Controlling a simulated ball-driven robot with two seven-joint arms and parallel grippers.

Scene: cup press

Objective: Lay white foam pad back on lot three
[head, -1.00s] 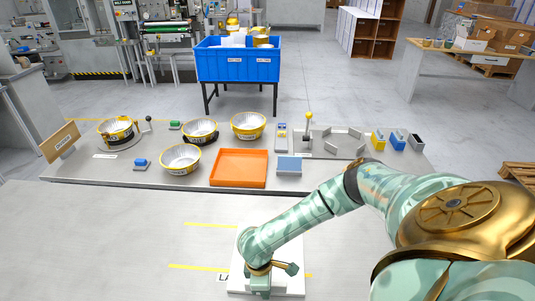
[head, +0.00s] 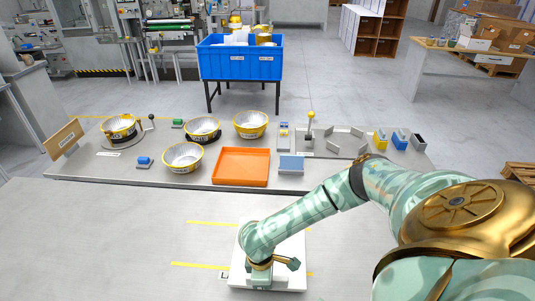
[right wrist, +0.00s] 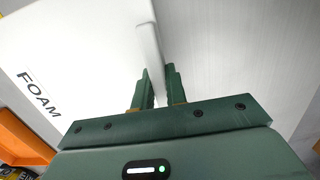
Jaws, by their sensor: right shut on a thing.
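The white foam pad (head: 292,252) is at the near middle of the bench, over yellow floor-style marks (head: 195,266). My right gripper (head: 261,275) is shut on the pad's near part. In the right wrist view, the fingers (right wrist: 156,92) pinch a white upright edge of the pad (right wrist: 85,45), which bears a FOAM label (right wrist: 39,95). The pad covers most of a bench label (head: 224,276), of which only the start shows, so I cannot read the lot. I cannot tell whether the pad touches the bench. My left gripper is out of view.
Behind is a raised grey station with an orange tray (head: 241,167), several yellow-rimmed bowls (head: 183,157), a light-blue block (head: 291,164) and a yellow-knobbed lever (head: 310,118). A blue bin (head: 240,62) stands beyond. The bench left of the pad is clear.

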